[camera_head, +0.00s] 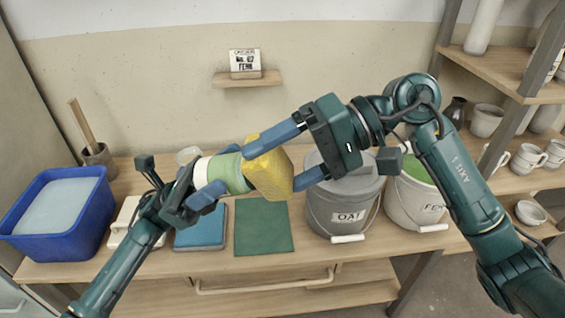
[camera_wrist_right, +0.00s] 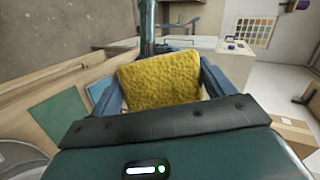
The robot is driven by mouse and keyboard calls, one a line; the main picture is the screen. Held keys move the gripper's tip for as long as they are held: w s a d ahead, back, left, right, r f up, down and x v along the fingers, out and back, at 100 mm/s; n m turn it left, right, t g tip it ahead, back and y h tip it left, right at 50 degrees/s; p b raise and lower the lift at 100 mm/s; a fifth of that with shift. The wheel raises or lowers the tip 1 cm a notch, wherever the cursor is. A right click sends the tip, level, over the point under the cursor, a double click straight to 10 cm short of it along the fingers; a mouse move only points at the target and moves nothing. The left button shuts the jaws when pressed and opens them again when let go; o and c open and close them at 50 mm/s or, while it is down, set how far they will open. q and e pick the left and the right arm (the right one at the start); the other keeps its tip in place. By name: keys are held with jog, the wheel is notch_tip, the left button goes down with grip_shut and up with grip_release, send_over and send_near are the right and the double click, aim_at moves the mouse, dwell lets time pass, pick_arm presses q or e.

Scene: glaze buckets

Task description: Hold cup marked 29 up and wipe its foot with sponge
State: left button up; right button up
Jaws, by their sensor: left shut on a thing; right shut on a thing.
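A pale cup with a green glazed band (camera_head: 228,173) is held on its side above the bench in the head view. My left gripper (camera_head: 212,180) is shut on it. A yellow sponge (camera_head: 268,168) covers the cup's right end, and they appear to touch. My right gripper (camera_head: 288,160) is shut on the sponge, its blue fingers above and below it. In the right wrist view the sponge (camera_wrist_right: 161,80) sits between the fingers and hides the cup. I cannot read a number on the cup.
A blue tub (camera_head: 60,232) stands at the left of the bench. A grey bucket marked OAT (camera_head: 335,205) and a pale bucket (camera_head: 408,205) with green glaze stand at the right. A green mat (camera_head: 263,228) and a blue pad (camera_head: 202,230) lie in front. Shelves (camera_head: 505,68) hold pottery.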

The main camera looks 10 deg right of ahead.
jog(key=shift+w+a+f, duration=0.1)
jog(key=shift+a+f, duration=0.05)
jog(key=shift+a, duration=0.25)
dwell(1.4)
